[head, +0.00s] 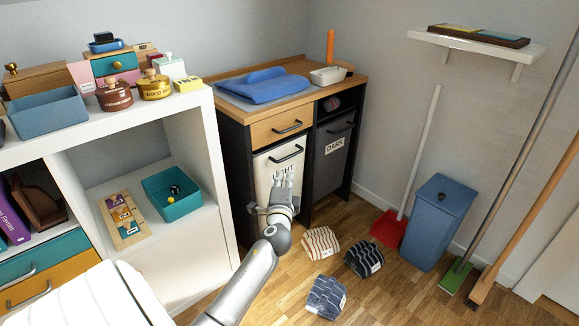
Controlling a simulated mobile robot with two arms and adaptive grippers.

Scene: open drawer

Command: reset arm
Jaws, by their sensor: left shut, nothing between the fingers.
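My left arm reaches up from the bottom of the head view. My left gripper (284,183) is shut and empty, in front of the white laundry bin front (262,165) and partly covering its label. I cannot tell whether the gripper touches the bin. The cabinet (237,150) has a wooden drawer (276,128) above the white bin, and the drawer looks closed. A grey bin front (332,155) labelled "DARK" is to the right. My right gripper is out of view.
Several folded cloths lie on the floor, including a striped one (320,243) and a dark blue one (326,297). A blue bin (436,225), a red dustpan (388,229) and long-handled tools stand at right. A white shelf unit (222,170) stands at left.

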